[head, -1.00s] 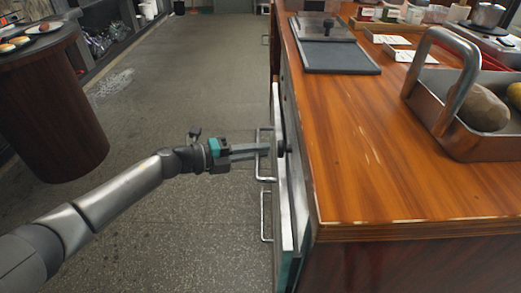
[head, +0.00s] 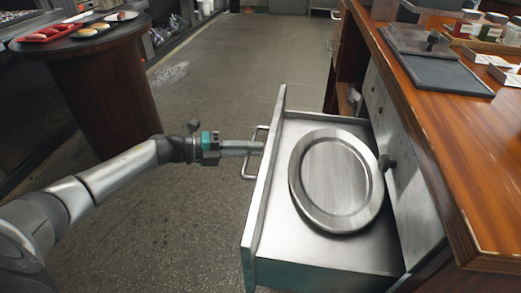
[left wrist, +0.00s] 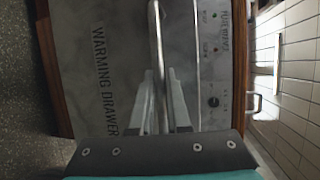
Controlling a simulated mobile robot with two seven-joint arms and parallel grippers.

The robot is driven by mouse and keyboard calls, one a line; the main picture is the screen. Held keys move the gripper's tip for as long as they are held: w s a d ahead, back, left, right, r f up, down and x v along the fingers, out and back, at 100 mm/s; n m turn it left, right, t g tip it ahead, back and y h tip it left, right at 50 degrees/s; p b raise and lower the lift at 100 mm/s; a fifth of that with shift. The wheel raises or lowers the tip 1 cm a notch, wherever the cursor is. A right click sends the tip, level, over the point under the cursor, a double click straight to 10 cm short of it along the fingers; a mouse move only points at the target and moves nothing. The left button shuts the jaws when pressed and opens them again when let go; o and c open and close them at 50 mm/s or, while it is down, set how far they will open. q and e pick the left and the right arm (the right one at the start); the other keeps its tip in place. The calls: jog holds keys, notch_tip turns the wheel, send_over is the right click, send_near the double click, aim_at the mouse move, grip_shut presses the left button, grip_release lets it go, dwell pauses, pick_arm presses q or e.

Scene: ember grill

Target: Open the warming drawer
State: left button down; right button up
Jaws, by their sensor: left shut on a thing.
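The warming drawer (head: 330,252) stands pulled out from the counter's side, its inside open to view. A round metal plate (head: 338,180) lies in it. My left gripper (head: 258,148) is shut on the drawer's bar handle (head: 247,170) from the left. In the left wrist view the handle bar (left wrist: 157,35) runs between the two fingers (left wrist: 163,80) of my left gripper. The drawer front (left wrist: 100,30) there carries the words WARMING DRAWER. My right gripper is not in view.
The wooden counter (head: 455,160) stands on the right, with a dark board (head: 436,75) on top. A dark knob (head: 387,162) sticks out from the counter's side. A round table (head: 110,100) with food trays is at the back left. The floor between is clear.

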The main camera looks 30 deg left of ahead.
pick_arm(q)
jog(key=shift+s+a, duration=0.25)
jog(key=shift+a, duration=0.55)
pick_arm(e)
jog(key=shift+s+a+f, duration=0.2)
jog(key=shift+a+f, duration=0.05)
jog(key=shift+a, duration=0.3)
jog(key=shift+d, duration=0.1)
pick_arm(q)
jog(key=c, duration=0.9)
grip_release()
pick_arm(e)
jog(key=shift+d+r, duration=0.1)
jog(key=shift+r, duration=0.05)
pick_arm(q)
jog(key=p+v, duration=0.4)
jog(key=v, duration=1.1)
jog(key=shift+a, duration=0.1)
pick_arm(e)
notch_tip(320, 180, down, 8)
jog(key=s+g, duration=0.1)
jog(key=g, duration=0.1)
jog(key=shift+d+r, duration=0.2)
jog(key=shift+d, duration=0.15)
